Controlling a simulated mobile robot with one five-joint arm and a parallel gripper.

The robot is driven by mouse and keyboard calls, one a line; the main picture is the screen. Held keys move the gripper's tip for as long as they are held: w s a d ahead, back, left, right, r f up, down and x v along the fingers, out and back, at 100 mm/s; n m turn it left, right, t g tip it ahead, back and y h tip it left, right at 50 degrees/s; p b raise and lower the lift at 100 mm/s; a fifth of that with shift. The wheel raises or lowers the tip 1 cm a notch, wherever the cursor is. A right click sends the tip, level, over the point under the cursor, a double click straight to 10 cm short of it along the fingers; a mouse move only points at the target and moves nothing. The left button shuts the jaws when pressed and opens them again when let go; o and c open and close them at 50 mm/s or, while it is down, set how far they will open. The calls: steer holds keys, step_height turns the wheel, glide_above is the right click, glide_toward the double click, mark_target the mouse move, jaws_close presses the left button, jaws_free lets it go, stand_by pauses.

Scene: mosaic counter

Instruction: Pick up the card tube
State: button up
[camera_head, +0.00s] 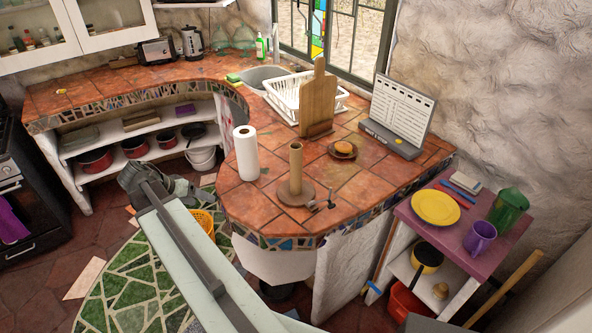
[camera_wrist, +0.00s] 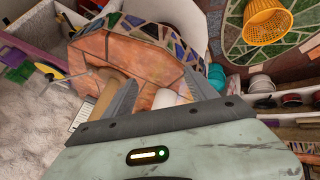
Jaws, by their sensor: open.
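The card tube (camera_head: 296,168) is a brown cylinder standing upright on a round wooden base on the tiled counter (camera_head: 215,200), near its rounded front end. In the wrist view, a tan shape that looks like the tube (camera_wrist: 105,92) is beside the left finger, partly hidden by it. My gripper (camera_wrist: 161,78) is open, its two grey fingers apart with nothing held between them. In the head view, my arm reaches to the left of the counter end, with its wrist apart from the tube.
A white paper roll (camera_head: 246,153) stands left of the tube. A cutting board (camera_head: 318,100), a dish rack (camera_head: 285,95), a small plate with a bun (camera_head: 343,149) and a grey stand (camera_head: 400,115) are behind. A purple side table (camera_head: 465,235) is at right.

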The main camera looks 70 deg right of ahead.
steer(key=s+d+r+m+g+h, duration=0.1)
steer(key=s+d+r+m+g, duration=0.2)
steer(key=s+d, duration=0.4)
steer(key=s+d+r+m+g+h, duration=0.1)
steer(key=s+d+r+m, duration=0.3)
steer(key=d, duration=0.6)
steer(key=m+g, duration=0.3)
steer(key=m, duration=0.2)
glide_toward(301, 150)
steer(key=s+d+f, duration=0.2)
steer(key=d, duration=0.2)
steer(key=shift+h, duration=0.4)
steer(key=b+x, duration=0.1)
steer(key=x, duration=0.1)
steer(key=f+b+x, duration=0.1)
steer(key=x, duration=0.1)
steer(key=b+x, duration=0.1)
steer(key=x, duration=0.2)
steer(key=shift+w+f, duration=0.25)
steer(key=shift+w, duration=0.1)
steer(key=shift+s+d, duration=0.2)
jaws_close()
